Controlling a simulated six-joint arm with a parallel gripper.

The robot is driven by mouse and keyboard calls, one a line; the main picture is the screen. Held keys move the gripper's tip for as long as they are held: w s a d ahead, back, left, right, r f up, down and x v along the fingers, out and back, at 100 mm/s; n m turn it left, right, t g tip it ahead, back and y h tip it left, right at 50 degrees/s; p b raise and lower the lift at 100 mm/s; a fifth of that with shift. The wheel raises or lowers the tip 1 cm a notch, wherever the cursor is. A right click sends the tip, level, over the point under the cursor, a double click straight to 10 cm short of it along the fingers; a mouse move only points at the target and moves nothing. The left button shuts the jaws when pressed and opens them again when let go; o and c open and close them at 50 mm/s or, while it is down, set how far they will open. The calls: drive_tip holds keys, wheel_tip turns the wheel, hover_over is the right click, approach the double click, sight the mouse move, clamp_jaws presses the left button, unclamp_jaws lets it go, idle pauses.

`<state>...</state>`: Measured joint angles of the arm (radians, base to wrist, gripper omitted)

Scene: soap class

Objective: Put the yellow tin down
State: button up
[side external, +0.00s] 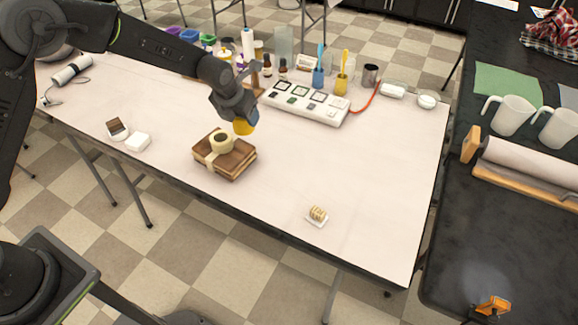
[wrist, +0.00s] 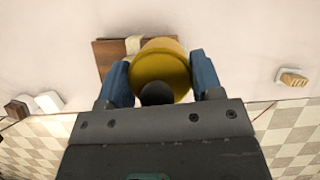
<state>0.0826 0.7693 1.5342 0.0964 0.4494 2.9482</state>
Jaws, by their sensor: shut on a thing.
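The yellow tin (side external: 243,127) is held in my gripper above the table, in the side external view. In the wrist view the yellow tin (wrist: 160,66) sits between the two blue fingers of my gripper (wrist: 160,80), which is shut on it. The wooden stack (wrist: 110,58) is partly hidden behind the tin in the wrist view. The tin's underside is apart from the tabletop.
A white tray with square cards (side external: 305,103), cups and bottles stand at the back.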

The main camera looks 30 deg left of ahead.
drive_tip(key=d+f, duration=0.2)
drive_tip(key=d, duration=0.2)
drive_tip(key=w+d+f, duration=0.1)
drive_tip(key=d+f, duration=0.1)
drive_tip(key=d, duration=0.2)
drive_tip(key=w+d+f, duration=0.1)
drive_tip(key=d+f, duration=0.2)
drive_tip(key=d, duration=0.1)
drive_tip(key=shift+w+d, duration=0.15)
drive_tip(key=shift+f, duration=1.95)
drive_tip(key=shift+f, duration=0.2)
drive_tip(key=o, duration=1)
drive_tip(key=shift+o, duration=0.2)
